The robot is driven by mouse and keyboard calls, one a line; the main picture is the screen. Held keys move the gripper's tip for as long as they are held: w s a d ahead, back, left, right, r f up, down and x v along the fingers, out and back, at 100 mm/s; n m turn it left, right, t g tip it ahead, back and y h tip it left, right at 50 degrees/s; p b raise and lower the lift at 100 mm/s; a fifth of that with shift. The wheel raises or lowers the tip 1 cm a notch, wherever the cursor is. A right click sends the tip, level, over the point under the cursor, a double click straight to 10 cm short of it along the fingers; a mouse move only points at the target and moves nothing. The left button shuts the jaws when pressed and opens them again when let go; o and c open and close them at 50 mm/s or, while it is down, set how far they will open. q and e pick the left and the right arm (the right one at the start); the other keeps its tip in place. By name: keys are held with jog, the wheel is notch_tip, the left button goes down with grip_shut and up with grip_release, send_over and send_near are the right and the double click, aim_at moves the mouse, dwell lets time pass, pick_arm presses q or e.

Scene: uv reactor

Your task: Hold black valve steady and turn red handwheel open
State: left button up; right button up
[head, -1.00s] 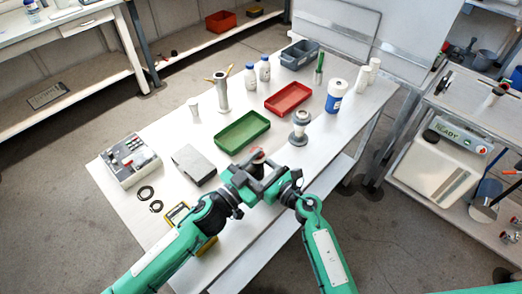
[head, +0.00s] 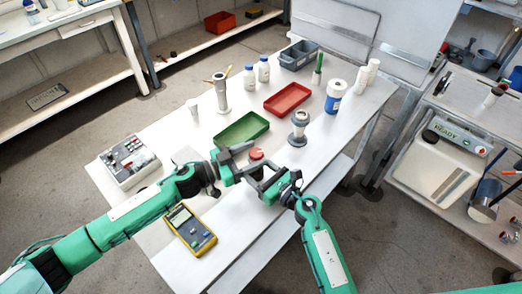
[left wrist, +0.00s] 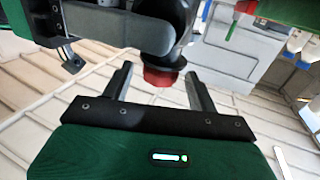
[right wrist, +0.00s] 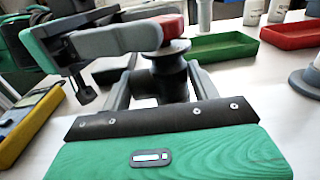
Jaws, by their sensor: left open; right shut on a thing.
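The black valve (right wrist: 168,80) stands upright between the fingers of my right gripper (right wrist: 163,72), which is shut on its body. In the head view the valve is mostly hidden by the grippers. Its red handwheel (head: 256,154) shows on top; it also appears in the right wrist view (right wrist: 171,24), partly behind a grey left-gripper finger. My left gripper (head: 246,160) is open, just left of the handwheel. In the left wrist view the red handwheel (left wrist: 160,77) appears between the two spread fingers; I cannot tell whether they touch it.
A green tray (head: 241,129) lies behind the valve, with a red tray (head: 288,98) farther back. A flanged grey fitting (head: 299,128) stands to the right. A yellow multimeter (head: 190,229) lies near the front edge, and a control box (head: 129,161) sits at left.

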aim_at(261, 150)
pick_arm(q)
jog(key=shift+x, duration=1.6)
jog(key=c, duration=1)
jog(key=shift+t, duration=0.3)
